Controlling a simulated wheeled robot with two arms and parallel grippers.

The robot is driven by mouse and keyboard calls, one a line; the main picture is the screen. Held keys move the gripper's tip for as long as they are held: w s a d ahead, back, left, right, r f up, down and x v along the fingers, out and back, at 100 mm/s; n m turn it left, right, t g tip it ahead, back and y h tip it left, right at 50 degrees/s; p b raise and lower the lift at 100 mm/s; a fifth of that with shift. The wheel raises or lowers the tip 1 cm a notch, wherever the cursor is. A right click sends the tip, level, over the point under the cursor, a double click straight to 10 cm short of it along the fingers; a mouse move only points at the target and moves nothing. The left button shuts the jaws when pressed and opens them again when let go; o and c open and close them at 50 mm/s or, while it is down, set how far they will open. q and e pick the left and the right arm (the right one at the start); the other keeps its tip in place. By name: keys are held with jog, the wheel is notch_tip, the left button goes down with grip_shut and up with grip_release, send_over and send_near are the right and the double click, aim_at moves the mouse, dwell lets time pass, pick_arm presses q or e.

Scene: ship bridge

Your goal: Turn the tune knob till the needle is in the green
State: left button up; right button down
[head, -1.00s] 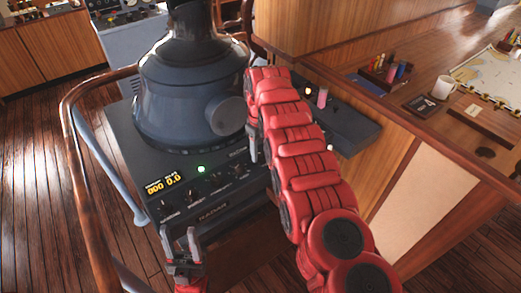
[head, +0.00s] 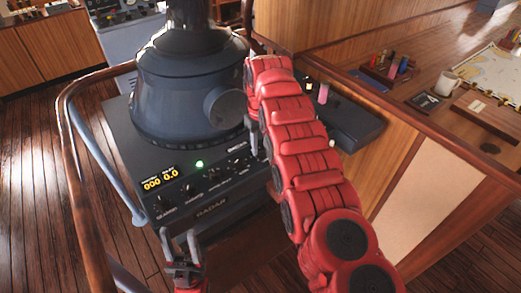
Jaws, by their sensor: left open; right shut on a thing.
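The dark radar console (head: 140,130) has a sloping front panel with several black knobs, a lit green lamp (head: 199,164) and a yellow digital display (head: 160,179). My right gripper (head: 253,148) is down at the panel's right end, with only a grey finger showing beside my red arm. It is shut on what seems to be the tune knob, which the arm hides. Another black knob (head: 236,161) shows just left of it. I see no needle or green band. My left gripper (head: 180,240) is open and empty, in front of the panel's lower left edge.
A round grey housing (head: 180,95) rises from the console. A wooden handrail (head: 68,150) curves around its left side. At right a wooden desk holds a white mug (head: 446,82), a chart (head: 487,75) and a pen rack (head: 390,68). A dark box (head: 350,128) sits behind my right arm.

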aim_at(261, 148)
jog(key=m+b, duration=0.1)
jog(key=m, duration=0.1)
jog(key=shift+f+m, duration=0.1)
jog(key=shift+m, duration=0.3)
jog(key=m, duration=0.4)
jog(key=shift+m, duration=0.4)
jog(key=c, duration=0.5)
grip_release()
jog(key=shift+c, duration=0.2)
jog(key=shift+r, duration=0.2)
notch_tip(261, 148, up, 17)
jog(key=p, duration=1.6)
